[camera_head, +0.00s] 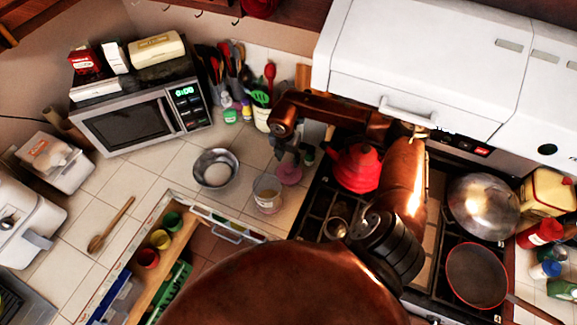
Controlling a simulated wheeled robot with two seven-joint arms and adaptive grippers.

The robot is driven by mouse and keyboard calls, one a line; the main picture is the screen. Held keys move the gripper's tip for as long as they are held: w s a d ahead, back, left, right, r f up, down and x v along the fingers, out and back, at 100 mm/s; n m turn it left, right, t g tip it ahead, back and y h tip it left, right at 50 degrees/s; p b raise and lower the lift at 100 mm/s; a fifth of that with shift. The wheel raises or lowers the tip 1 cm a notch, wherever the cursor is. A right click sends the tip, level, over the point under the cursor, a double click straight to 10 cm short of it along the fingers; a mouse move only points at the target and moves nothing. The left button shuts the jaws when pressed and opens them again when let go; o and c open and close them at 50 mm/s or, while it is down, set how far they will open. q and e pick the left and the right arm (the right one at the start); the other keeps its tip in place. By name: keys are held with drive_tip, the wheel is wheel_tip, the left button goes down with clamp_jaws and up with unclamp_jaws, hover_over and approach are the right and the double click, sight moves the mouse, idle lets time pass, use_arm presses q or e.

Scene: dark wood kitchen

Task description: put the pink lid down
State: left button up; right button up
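The pink lid (289,174) is at the back of the tiled counter, just left of the stove. My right gripper (287,158) points down right over the lid, and its fingertips overlap the lid's far edge. The fingers are small and dark here, so I cannot tell whether they grip the lid or are apart from it. I also cannot tell whether the lid rests on the counter. A clear container (267,194) with pale contents stands just in front and to the left of the lid. My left gripper is not in view.
A metal bowl (215,169) with white contents stands left of the container. A red kettle (357,168) stands on the stove, right of the lid. A utensil holder (262,117) is behind. An open drawer (230,228) with colored cups is in front. Tiles around the wooden spoon (111,225) are free.

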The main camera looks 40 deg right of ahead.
drive_tip(key=r, duration=0.3)
drive_tip(key=shift+s+a+r, duration=0.1)
drive_tip(key=shift+s+a, duration=0.05)
drive_tip(key=shift+a, duration=0.05)
idle(0.4)
